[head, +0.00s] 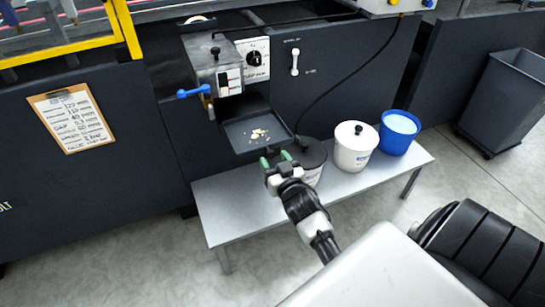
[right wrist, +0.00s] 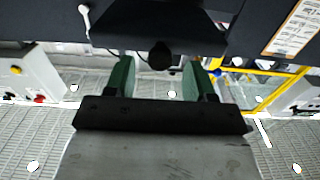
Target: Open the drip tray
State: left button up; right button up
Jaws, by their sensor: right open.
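The drip tray (head: 241,136) is a shallow dark tray with pale yellowish bits in it. It sticks out from the machine front below the glue unit (head: 217,66). My right gripper (head: 275,158) has green fingertips and is at the tray's front edge, low in the middle of the head view. In the right wrist view its two green fingers are apart, with a dark round knob (right wrist: 160,55) between their tips. I cannot tell whether they touch the knob. My left gripper is not in view.
A grey bench (head: 225,212) stands below the tray. On it are a dark-lidded pot (head: 314,155) close to my gripper, a white lidded pot (head: 353,155) and a blue bucket (head: 397,134). A blue-handled lever (head: 193,92) sits left above the tray. A dark bin (head: 505,95) stands far right.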

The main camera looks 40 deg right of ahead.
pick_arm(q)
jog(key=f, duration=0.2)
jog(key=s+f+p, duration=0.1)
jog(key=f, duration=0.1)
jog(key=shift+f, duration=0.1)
pick_arm(e)
jog(key=v, duration=0.9)
jog(key=shift+a, duration=0.1)
